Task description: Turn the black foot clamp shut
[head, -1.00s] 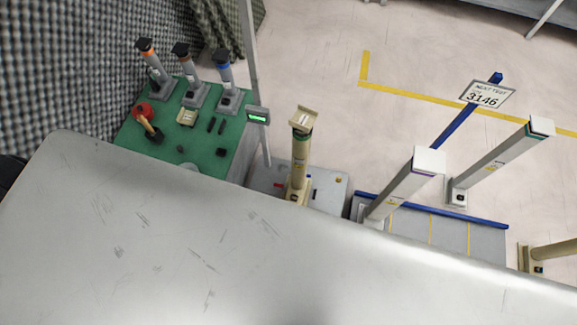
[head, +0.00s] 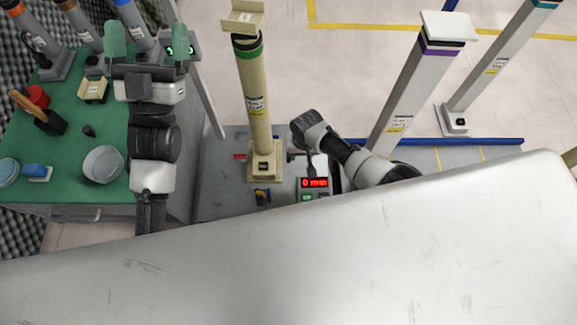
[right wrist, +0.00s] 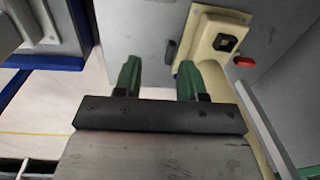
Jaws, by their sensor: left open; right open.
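The beige post (head: 256,105) stands upright on a grey base plate (head: 222,195). Its square foot (right wrist: 212,48) shows in the right wrist view with a dark square patch. A small black piece (right wrist: 171,50), seemingly the black foot clamp, lies on the grey surface left of the foot. My right gripper (right wrist: 158,78) is open and empty, its green fingertips pointing towards the foot and black piece, apparently apart from both. In the head view its fingers cannot be made out. My left gripper (head: 148,46) is open and empty above the green bench, left of the post.
A red piece (right wrist: 243,62) lies on the foot's other side. A display box (head: 314,184) reads red digits. A white-grey post (head: 412,90) stands right of my right arm. The green bench (head: 60,160) holds a grey bowl (head: 103,164), a mallet and several posts.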

